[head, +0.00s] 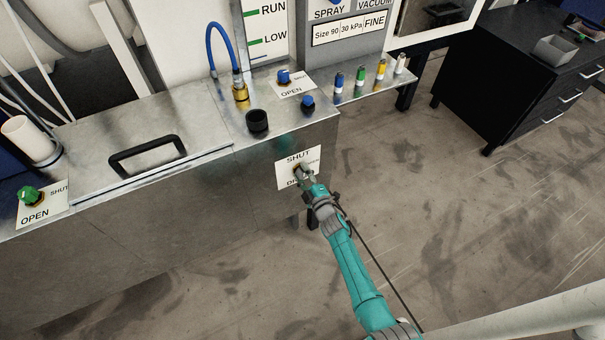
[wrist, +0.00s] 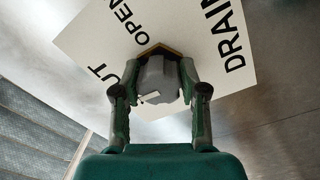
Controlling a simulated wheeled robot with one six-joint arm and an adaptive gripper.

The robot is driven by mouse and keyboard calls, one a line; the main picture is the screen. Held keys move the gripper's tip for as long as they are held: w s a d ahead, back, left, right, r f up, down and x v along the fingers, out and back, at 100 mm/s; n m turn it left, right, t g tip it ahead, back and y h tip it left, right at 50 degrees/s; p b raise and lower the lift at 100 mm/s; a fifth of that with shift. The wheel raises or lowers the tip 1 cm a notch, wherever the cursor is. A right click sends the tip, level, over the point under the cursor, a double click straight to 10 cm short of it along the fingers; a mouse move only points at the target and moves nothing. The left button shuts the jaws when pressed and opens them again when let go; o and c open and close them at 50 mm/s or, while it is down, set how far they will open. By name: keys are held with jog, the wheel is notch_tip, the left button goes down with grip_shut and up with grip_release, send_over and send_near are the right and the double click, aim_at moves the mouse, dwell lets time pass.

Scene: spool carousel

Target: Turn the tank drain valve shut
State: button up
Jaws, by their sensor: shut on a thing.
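The drain valve is a grey knob (wrist: 158,78) on a brass-coloured base, seen close up in the wrist view. It carries a white mark low on its left side; I cannot tell for certain which word the mark points to. The knob sits on a white label (head: 285,180) on the tank's front face, with SHUT at the top and DRAIN at the bottom, partly hidden. In the wrist view OPEN and DRAIN read clearly, SHUT only in part. My gripper (wrist: 160,88) is shut on the knob, one finger on each side. In the head view my gripper (head: 304,175) largely covers the knob.
The steel tank (head: 190,205) has a black lid handle (head: 147,155), a green knob (head: 31,196) at left and a blue knob (head: 284,76) on top. Several coloured-top vials (head: 360,75) stand on the right shelf. The floor to the right is open, up to a black drawer cabinet (head: 500,85).

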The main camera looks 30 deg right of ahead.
jog(key=shift+n, duration=0.4)
jog(key=o, duration=1.1)
jog(key=shift+o, duration=0.2)
jog(key=shift+s, duration=0.1)
jog(key=s, duration=1.1)
jog(key=shift+s+f, duration=0.2)
jog(key=shift+s, duration=0.2)
